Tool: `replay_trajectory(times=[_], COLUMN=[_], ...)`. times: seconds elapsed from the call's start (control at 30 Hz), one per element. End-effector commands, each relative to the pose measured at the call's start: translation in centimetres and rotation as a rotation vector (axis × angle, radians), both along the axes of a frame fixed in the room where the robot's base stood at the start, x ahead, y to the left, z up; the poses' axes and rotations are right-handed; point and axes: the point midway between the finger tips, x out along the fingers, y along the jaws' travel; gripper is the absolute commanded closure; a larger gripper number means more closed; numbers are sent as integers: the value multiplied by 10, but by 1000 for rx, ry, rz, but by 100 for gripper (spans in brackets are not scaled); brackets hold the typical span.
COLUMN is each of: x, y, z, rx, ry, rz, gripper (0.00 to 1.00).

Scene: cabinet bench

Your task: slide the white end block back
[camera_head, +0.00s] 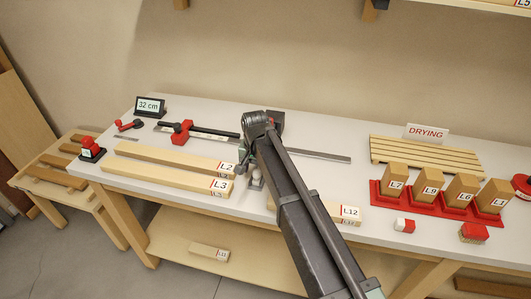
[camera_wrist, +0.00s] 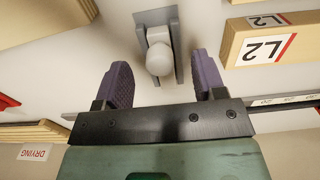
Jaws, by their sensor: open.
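A pale grey block with a round white knob (camera_wrist: 159,60) shows in the wrist view, and I take it for the end block. In the head view a small part of it (camera_head: 257,183) shows beside my arm, right of the L2 board; the arm hides much of the rest. My gripper (camera_wrist: 160,64) is open, its two purple pads on either side of the knob with gaps. I cannot tell whether the fingers are level with the knob or above it.
The L2 board (camera_head: 180,158) and L3 board (camera_head: 170,178) lie left of the block. A ruler strip (camera_head: 322,156) runs behind it. Board L12 (camera_head: 348,213) lies to the right. A red rack (camera_head: 440,212) holds several wooden blocks farther right.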

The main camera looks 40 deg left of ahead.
Motion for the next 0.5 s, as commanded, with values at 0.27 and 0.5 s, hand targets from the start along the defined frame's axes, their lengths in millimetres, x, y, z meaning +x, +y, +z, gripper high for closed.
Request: replay_trajectory(times=[0.27, 0.5], x=[0, 0], y=[0, 0], z=[45, 76], rx=[0, 0], ry=[0, 0], rz=[0, 0], gripper=[36, 36])
